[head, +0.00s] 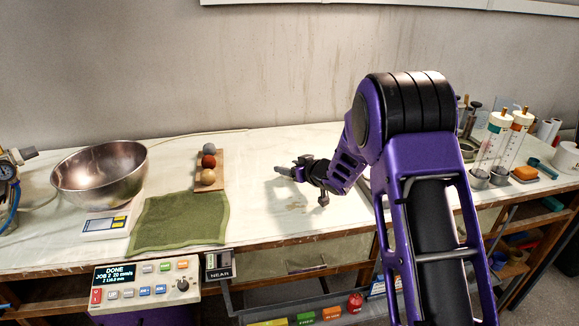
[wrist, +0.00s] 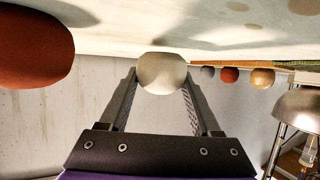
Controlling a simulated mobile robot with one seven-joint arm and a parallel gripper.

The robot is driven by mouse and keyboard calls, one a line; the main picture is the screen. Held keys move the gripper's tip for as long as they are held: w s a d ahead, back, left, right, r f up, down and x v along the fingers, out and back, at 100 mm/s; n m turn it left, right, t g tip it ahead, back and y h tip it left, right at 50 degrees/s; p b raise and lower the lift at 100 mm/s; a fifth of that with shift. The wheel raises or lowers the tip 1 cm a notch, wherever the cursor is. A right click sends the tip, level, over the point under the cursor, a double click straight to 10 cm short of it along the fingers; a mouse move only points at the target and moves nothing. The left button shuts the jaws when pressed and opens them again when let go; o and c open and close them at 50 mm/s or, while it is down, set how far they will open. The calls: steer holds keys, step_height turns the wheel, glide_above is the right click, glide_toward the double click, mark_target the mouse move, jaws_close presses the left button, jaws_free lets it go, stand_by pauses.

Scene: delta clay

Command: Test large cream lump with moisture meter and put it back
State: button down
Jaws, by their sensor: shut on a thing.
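In the wrist view my gripper (wrist: 163,92) is shut on a pale cream lump (wrist: 162,73), with one finger on each side of it. In the head view my gripper (head: 284,171) is over the clear stretch of worktop right of the board. There I cannot make out the lump between the fingers. A brown board (head: 206,186) holds a grey, a red and a tan ball in a row. In the wrist view the tan ball (wrist: 262,77) and red ball (wrist: 230,74) show behind and right. I cannot pick out a moisture meter.
A large dark red lump (wrist: 34,48) looms close at the left of the wrist view. A metal bowl (head: 100,172) sits on a scale (head: 104,223) at left, beside a green cloth (head: 180,220). Clear tubes (head: 490,150) stand at right.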

steer(key=shift+f+b, duration=0.35)
steer(key=shift+f, duration=0.1)
stand_by(0.4)
